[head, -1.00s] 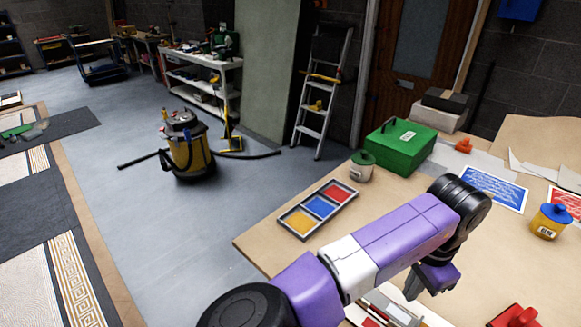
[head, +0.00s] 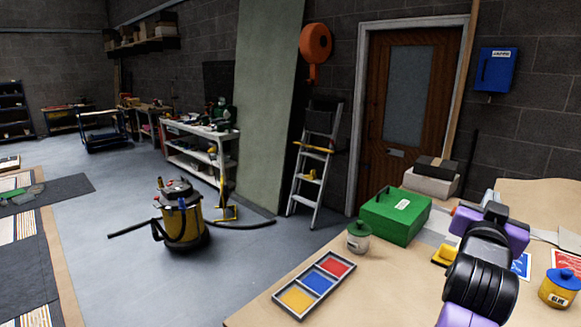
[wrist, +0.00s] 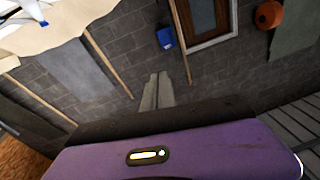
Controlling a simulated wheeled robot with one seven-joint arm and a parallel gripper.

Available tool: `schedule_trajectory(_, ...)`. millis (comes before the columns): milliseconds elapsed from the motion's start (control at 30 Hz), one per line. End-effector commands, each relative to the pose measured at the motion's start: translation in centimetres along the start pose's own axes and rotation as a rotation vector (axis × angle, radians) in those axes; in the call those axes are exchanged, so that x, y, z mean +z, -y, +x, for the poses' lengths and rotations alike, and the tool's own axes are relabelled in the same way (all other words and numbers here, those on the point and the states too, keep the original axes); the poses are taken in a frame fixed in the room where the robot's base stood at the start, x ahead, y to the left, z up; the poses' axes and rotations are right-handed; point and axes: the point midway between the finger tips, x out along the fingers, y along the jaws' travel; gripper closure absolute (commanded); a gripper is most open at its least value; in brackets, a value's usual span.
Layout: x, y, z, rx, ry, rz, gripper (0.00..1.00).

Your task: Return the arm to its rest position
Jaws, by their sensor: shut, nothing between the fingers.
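My gripper shows in the wrist view, where its two grey fingers (wrist: 157,92) lie together with nothing between them. They point toward the block wall and the floor is not below them in that view. In the head view my purple and black arm (head: 482,265) is folded up at the right, above the workbench (head: 385,285). The gripper end there is small and partly hidden by the arm.
On the bench are a tray of yellow, blue and red squares (head: 314,284), a green box (head: 396,216), a green-lidded pot (head: 358,237) and a yellow glue pot (head: 560,289). A vacuum cleaner (head: 182,222) and stepladder (head: 315,170) stand on the floor.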

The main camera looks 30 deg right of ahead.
Motion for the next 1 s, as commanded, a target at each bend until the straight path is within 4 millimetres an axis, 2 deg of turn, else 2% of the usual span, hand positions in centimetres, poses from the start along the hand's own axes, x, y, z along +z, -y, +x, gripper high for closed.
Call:
schedule_trajectory(100, -2.2, 2.7, -1.9, -0.129, -0.159, -0.086, 1.0)
schedule_trajectory(200, -3.0, 5.1, -4.3, -0.244, -0.264, -0.14, 1.0)
schedule_trajectory(367, -2.2, 8.4, -9.1, -0.433, -0.384, -0.206, 1.0)
schedule_trajectory(500, 0.2, 10.2, -13.8, -0.599, -0.438, -0.244, 1.0)
schedule_trajectory(667, 4.0, 10.8, -19.6, -0.779, -0.447, -0.26, 1.0)
schedule_trajectory(867, 9.2, 9.4, -26.7, -0.969, -0.381, -0.247, 1.0)
schedule_trajectory(1000, 12.7, 7.2, -31.4, -1.07, -0.291, -0.222, 1.0)
